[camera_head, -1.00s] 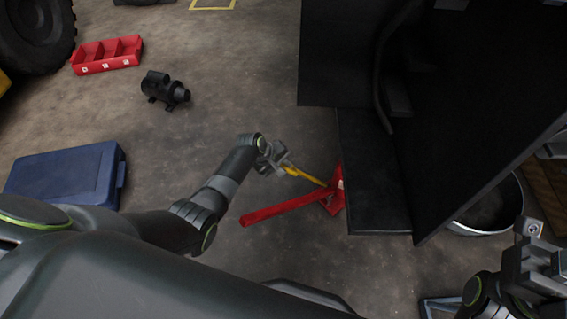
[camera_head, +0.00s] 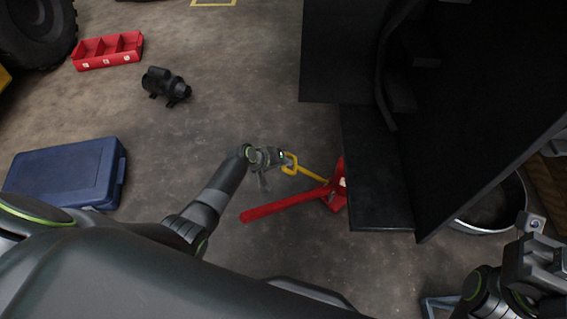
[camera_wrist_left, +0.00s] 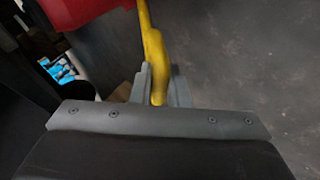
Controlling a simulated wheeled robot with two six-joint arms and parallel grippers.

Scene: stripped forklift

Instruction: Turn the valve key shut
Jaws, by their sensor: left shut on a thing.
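The yellow valve key (camera_head: 312,174) runs from a looped handle down to a red jack (camera_head: 285,204) on the floor, partly under the black forklift body. My left gripper (camera_head: 280,159) is at the key's loop end. In the left wrist view the gripper's fingers (camera_wrist_left: 158,88) are shut on the yellow key (camera_wrist_left: 153,50), with the red jack body (camera_wrist_left: 85,10) at the upper left. The joint between key and jack is small and hard to make out. My right gripper (camera_head: 540,250) is at the lower right, clear of the jack; its fingertips do not show clearly.
The black forklift body (camera_head: 375,170) stands just right of the jack. A round metal pan (camera_head: 490,212) lies farther right. A blue case (camera_head: 65,175), a black motor (camera_head: 166,86) and a red tray (camera_head: 108,50) sit on the left floor.

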